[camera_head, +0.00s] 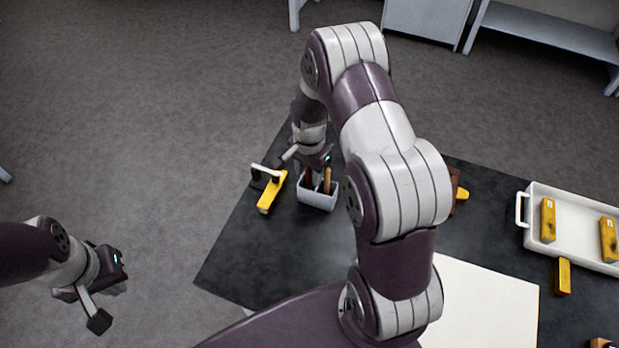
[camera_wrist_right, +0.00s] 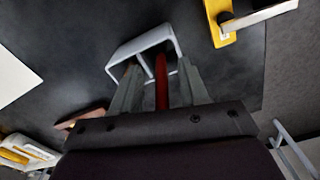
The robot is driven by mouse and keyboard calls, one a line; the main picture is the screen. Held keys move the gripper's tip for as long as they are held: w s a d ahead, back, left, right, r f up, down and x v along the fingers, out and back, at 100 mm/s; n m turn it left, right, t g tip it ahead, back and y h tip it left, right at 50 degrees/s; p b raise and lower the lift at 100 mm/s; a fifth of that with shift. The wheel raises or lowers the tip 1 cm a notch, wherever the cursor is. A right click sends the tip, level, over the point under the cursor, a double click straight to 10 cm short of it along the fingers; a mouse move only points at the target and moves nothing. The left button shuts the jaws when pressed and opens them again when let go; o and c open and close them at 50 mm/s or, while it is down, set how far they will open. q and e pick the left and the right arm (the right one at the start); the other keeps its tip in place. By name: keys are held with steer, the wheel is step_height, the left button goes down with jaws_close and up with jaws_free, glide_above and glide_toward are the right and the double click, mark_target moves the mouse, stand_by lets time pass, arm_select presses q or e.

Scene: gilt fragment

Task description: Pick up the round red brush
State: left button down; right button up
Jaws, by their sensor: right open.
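The red brush handle (camera_head: 309,178) stands in a small white holder (camera_head: 318,200) near the table's far left part. In the right wrist view the red handle (camera_wrist_right: 161,82) lies between my right gripper's two fingers, with gaps on both sides. My right gripper (camera_wrist_right: 159,68) is open, its fingertips at the rim of the holder (camera_wrist_right: 141,45). In the head view it is partly hidden at the holder (camera_head: 312,166). The brush's head is hidden. My left gripper (camera_head: 92,303) hangs away from the table at the left; its opening is unclear.
An orange-brown handle (camera_head: 327,181) stands in the same holder. A yellow tool with a white handle (camera_head: 270,190) lies just left. A white tray (camera_head: 580,222) with yellow blocks is at the right, a white sheet (camera_head: 485,305) in front. My right arm hides the table's middle.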

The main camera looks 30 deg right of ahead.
steer(key=shift+w+a, duration=0.1)
steer(key=shift+a, duration=0.1)
jaws_close()
steer(key=shift+r, duration=0.25)
step_height(320, 180, up, 9)
steer(key=shift+f+b, duration=0.1)
steer(key=shift+b, duration=0.95)
steer(key=shift+r, duration=0.4)
